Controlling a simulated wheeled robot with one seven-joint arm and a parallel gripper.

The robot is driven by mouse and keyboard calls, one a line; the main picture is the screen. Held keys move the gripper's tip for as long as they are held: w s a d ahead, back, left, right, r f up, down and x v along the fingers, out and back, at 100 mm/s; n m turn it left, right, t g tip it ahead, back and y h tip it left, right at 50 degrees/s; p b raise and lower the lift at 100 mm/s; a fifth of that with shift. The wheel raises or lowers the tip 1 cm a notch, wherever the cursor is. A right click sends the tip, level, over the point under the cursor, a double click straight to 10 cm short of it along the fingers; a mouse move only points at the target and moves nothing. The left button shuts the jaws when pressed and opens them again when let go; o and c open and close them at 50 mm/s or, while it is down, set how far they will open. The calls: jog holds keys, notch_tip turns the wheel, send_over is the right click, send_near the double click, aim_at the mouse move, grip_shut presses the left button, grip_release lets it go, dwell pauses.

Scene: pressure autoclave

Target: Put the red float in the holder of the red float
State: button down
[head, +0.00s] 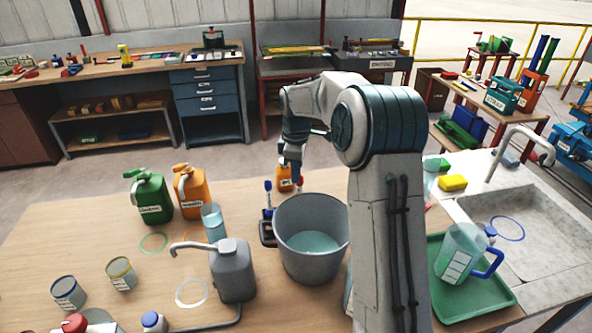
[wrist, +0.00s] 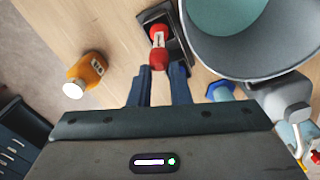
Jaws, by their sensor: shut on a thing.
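The red float (wrist: 158,52) has red ends and a pale label around its middle. My gripper (wrist: 160,76) is shut on its near end in the wrist view. In the head view the red float (head: 299,182) shows as a small patch beside my gripper (head: 291,172), behind the bucket's far rim. A dark holder (wrist: 181,42) on the bucket's side lies beyond the float in the wrist view. The float overlaps it there; I cannot tell whether it is inside or above. In the head view that holder is hidden by the bucket.
The grey bucket (head: 311,262) holds pale liquid. A blue float (head: 267,198) stands at a dark holder (head: 266,234) on its left. An orange bottle (wrist: 87,70) is on the far side. A grey can (head: 233,272) stands to the near left.

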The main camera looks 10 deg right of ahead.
jog(key=c, duration=1.3)
grip_release()
jog(key=shift+f, duration=0.1)
jog(key=shift+c, duration=0.2)
notch_tip(320, 180, up, 12)
jog(key=s+r+m, duration=0.3)
jog(key=s, duration=0.4)
jog(key=s+f+m+t, duration=0.1)
jog(key=s+f+m, duration=0.3)
jog(key=s, duration=0.9)
jog(key=s+d+f+m+t, duration=0.1)
jog(key=s+f+m, duration=0.3)
jog(key=s, duration=0.9)
jog(key=m+t, duration=0.1)
jog(key=m, duration=0.2)
jog(key=shift+s+f+t+b, duration=0.25)
jog(key=shift+f+t+b, duration=0.05)
jog(key=shift+b, duration=0.1)
